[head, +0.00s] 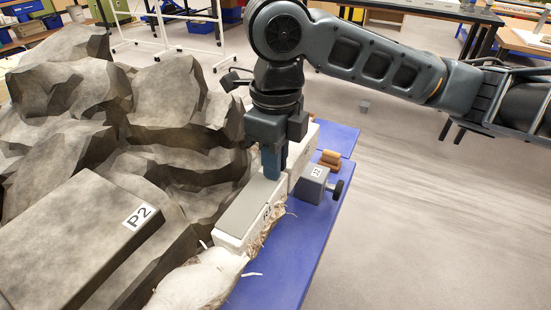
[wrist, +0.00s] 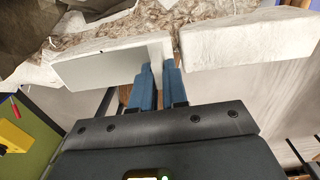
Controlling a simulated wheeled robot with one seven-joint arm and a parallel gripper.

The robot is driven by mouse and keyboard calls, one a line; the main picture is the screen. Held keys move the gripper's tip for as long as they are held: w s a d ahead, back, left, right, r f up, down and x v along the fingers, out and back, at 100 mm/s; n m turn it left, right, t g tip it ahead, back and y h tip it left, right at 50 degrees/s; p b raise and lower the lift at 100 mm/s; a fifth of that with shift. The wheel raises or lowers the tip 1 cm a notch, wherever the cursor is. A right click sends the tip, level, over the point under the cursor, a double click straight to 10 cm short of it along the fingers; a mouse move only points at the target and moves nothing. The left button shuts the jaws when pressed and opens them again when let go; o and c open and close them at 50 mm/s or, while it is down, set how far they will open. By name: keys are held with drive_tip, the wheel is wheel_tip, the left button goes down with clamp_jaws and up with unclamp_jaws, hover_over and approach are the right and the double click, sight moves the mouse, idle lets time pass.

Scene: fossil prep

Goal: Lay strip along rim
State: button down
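My gripper (head: 272,172) points down at the far end of a long white block (head: 230,238) with a flat grey top, at the rock's right edge. In the wrist view its two blue fingers (wrist: 158,70) are close together with a narrow gap. A narrow white face shows between and beyond them. I cannot tell whether they grip it. The white block (wrist: 100,65) lies left of the fingers there, and a second white block (wrist: 248,40) lies right, with a gap between. In the head view the second block (head: 303,148) stands just behind my gripper. No separate loose strip is clear.
The large grey rock (head: 100,150) fills the left, with a slab labelled P2 (head: 75,245). A grey box labelled 12 (head: 312,187) with a black knob and some wooden pieces (head: 330,160) sit on the blue table (head: 285,265). Fibrous straw lines the blocks. Floor at right is open.

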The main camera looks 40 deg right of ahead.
drive_tip(key=c, duration=1.1)
unclamp_jaws()
wheel_tip(320, 180, up, 8)
drive_tip(key=shift+f, duration=0.1)
drive_tip(key=shift+s, duration=0.1)
